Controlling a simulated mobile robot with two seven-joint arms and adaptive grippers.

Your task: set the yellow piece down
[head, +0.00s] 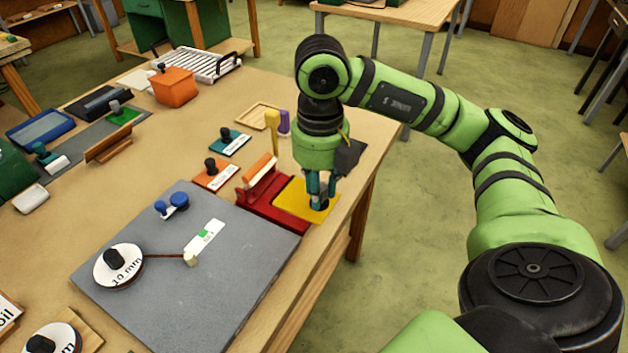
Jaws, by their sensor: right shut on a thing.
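The yellow piece (296,202) is a flat yellow plate with a dark knob, at the right edge of the table in the head view. My right gripper (321,198) points down over it, with its fingers shut on the knob. The plate looks level and is at or just above the tabletop; I cannot tell whether it touches. The fingers and wrist hide part of the plate's far side. My left gripper is not in view.
A red holder (270,209) with an orange block (260,169) stands close left of the yellow piece. A grey slab (165,275) lies nearer. Orange (215,177) and teal (230,142) knobbed plates, a yellow upright (272,130) and a shallow wooden tray (254,114) stand farther back.

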